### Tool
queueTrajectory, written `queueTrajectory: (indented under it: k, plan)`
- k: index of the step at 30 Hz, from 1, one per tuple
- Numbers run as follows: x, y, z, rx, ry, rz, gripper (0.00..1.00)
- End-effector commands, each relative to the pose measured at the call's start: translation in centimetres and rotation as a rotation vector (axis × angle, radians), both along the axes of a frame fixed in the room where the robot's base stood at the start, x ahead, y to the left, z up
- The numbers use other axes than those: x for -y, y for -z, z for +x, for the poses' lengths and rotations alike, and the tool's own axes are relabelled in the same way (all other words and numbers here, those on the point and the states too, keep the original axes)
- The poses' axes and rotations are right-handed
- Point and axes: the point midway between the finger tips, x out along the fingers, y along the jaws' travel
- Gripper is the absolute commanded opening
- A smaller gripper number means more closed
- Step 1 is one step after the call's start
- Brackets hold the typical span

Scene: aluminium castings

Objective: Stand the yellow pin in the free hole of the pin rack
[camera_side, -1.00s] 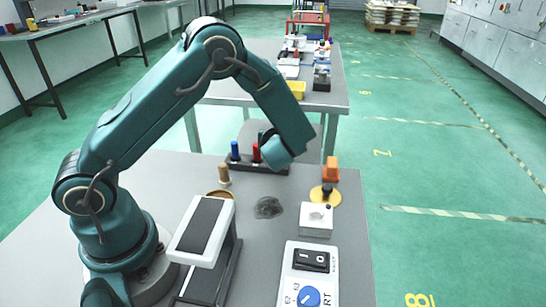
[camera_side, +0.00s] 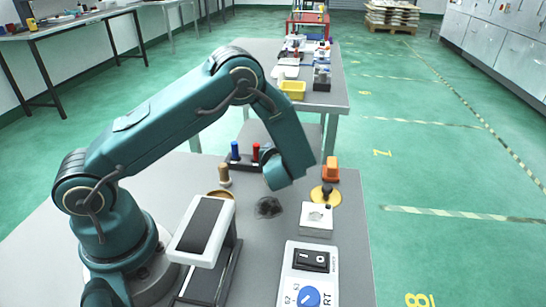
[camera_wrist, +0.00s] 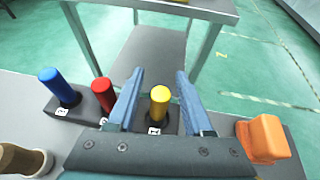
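The yellow pin (camera_wrist: 160,104) stands upright at the right end of the dark pin rack (camera_wrist: 58,106) in the wrist view, with its lower end at the rack's top. A blue pin (camera_wrist: 59,87) and a red pin (camera_wrist: 103,95) stand in the same rack to its left. My gripper (camera_wrist: 160,74) is open, one finger on each side of the yellow pin, with gaps between fingers and pin. In the side view the rack (camera_side: 238,163) shows with the blue pin (camera_side: 235,150) and red pin (camera_side: 255,152); my arm hides the yellow pin.
An orange block (camera_side: 331,169) stands right of my gripper, by a yellow disc (camera_side: 319,197). A wooden peg (camera_side: 224,176) stands left. A dark lump (camera_side: 268,208) and a white box (camera_side: 316,220) lie nearer the camera. The table's far edge is just beyond the rack.

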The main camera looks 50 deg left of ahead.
Motion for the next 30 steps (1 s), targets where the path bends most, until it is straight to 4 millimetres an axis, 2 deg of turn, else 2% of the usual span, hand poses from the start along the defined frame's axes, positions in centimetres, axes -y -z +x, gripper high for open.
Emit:
queueTrajectory:
  k: [9, 14, 24, 30]
  plan:
    - [0.0, -0.4, 0.0, 0.000, 0.000, 0.000, 0.51]
    - [2.0, -1.3, -1.3, 0.001, 0.007, -0.001, 0.51]
    - [7.0, -4.0, -5.3, 0.001, 0.007, -0.001, 0.51]
    - [8.6, -4.8, -6.5, 0.001, 0.003, -0.001, 0.51]
